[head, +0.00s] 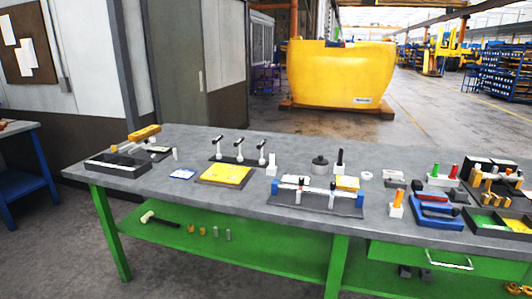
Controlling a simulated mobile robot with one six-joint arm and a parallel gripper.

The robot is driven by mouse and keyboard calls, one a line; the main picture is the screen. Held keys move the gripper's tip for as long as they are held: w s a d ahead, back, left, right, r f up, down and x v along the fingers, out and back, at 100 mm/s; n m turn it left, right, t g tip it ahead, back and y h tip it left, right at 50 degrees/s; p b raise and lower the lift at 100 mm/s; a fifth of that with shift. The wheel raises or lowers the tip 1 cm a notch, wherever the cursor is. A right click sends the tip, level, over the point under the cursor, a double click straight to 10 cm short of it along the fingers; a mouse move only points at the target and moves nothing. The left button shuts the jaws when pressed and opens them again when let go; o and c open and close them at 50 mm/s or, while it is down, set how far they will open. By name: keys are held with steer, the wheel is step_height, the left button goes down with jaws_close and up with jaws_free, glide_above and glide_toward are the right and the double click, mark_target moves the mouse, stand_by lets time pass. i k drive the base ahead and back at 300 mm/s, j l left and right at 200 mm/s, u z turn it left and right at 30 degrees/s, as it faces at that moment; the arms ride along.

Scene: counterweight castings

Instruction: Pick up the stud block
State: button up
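Several small blocks with upright pegs stand on the grey bench top (215,205), and I cannot tell which one is the stud block. One white block with an orange peg (396,205) stands near the front edge, right of centre. A white block with a black peg (339,167) stands farther back. A small all-white block (272,167) stands left of it. A block with green and red pegs (442,176) is at the right. My gripper is not in view.
A yellow plate (224,174) lies left of centre. A dark fixture with blue ends (315,202) sits at the front edge. A black tray (117,164) is at the left, and dark bins (497,222) crowd the right end. A large yellow casting (340,75) stands behind the bench.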

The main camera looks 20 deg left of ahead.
mark_target(395, 184)
steer(key=i+l, duration=0.15)
steer(key=i, duration=0.35)
steer(key=i+l, duration=0.15)
steer(key=i, duration=0.4)
steer(key=i+l, duration=0.1)
steer(key=i, duration=0.4)
steer(key=i+l, duration=0.15)
steer(key=i, duration=0.4)
